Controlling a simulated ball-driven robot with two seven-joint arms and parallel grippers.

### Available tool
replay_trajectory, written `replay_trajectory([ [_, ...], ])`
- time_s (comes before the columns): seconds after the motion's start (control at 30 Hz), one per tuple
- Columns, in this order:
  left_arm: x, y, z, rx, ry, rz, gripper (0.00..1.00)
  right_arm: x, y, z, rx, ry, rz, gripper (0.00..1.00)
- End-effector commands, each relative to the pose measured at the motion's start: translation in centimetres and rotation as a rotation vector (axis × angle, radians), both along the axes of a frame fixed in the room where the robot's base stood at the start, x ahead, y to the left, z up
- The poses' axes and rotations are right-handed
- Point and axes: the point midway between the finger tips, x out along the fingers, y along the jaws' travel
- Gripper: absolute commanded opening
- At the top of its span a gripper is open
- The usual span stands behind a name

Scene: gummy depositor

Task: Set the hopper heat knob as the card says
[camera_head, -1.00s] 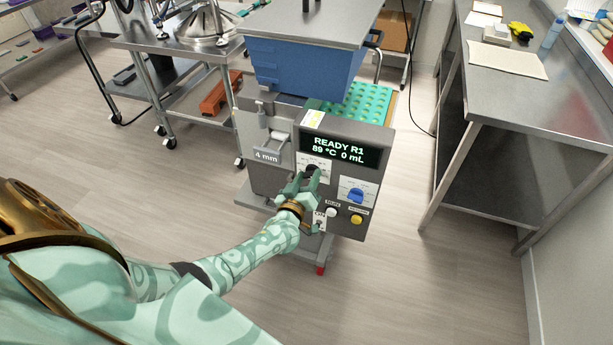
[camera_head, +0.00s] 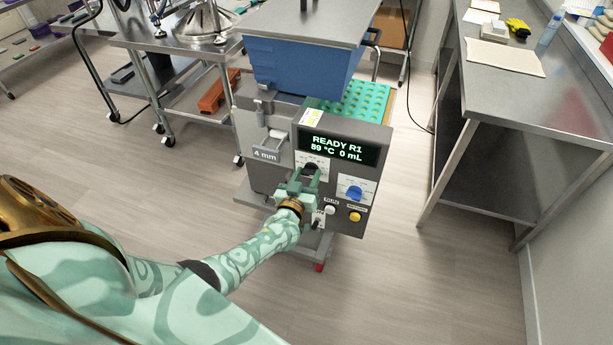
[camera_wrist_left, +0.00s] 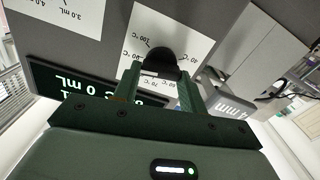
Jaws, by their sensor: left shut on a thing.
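The black hopper heat knob (camera_head: 311,167) sits on a white dial plate on the grey depositor panel, left of the blue knob. In the left wrist view the knob (camera_wrist_left: 160,61) shows against upside-down temperature marks, one reading 100 °C. My left gripper (camera_head: 303,178) is shut on this knob, with one green finger on each side of it. The fingers partly hide the plate, and the pointer's exact setting is hard to read. The display (camera_head: 338,149) reads READY R1, 89 °C, 0 mL.
The blue knob (camera_head: 354,190), a white button (camera_head: 330,210) and a yellow button (camera_head: 355,216) are close right of my gripper. The blue hopper (camera_head: 300,68) is above, near a green mould tray (camera_head: 363,101). A steel table (camera_head: 500,95) stands right; floor between is clear.

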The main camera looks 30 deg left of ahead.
Motion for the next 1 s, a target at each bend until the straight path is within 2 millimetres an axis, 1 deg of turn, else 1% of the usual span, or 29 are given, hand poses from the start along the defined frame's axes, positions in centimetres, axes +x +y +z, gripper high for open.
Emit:
replay_trajectory([
  [0.03,-0.2,-0.1,-0.3,-0.001,0.007,-0.002,0.19,0.0,0.0,0.0,0.000,0.000,0.000,0.00],
  [0.13,-0.2,-0.1,-0.3,-0.001,0.007,-0.002,0.19,0.0,0.0,0.0,0.000,0.000,0.000,0.00],
  [0.17,-0.1,-0.1,-0.3,-0.001,0.007,-0.002,0.50,0.0,0.0,0.0,0.000,0.000,0.000,0.00],
  [0.2,-0.1,-0.1,-0.3,-0.001,0.006,-0.002,0.61,0.0,0.0,0.0,0.000,0.000,0.000,0.00],
  [0.23,-0.1,-0.1,-0.2,-0.001,0.006,-0.002,0.64,0.0,0.0,0.0,0.000,0.000,0.000,0.00],
  [0.5,-0.1,0.0,-0.1,-0.001,0.002,0.000,0.64,0.0,0.0,0.0,0.000,0.000,0.000,0.00],
  [0.57,-0.4,-0.1,-0.1,-0.002,0.003,-0.001,0.64,0.0,0.0,0.2,0.000,-0.001,0.000,0.00],
  [0.63,-1.2,-0.3,0.0,-0.002,0.003,-0.001,0.64,0.1,0.0,0.5,0.001,-0.002,0.000,0.00],
  [0.67,-1.7,-0.4,0.1,-0.003,0.002,-0.001,0.64,0.1,0.0,0.8,0.001,-0.002,-0.001,0.00],
  [0.77,-3.9,-0.9,0.1,-0.003,0.004,0.000,0.64,0.2,0.1,1.5,0.001,-0.005,-0.001,0.00],
  [1.0,-10.4,-2.5,0.0,-0.002,0.005,-0.001,0.64,0.4,0.1,2.9,0.001,-0.009,-0.001,0.00],
])
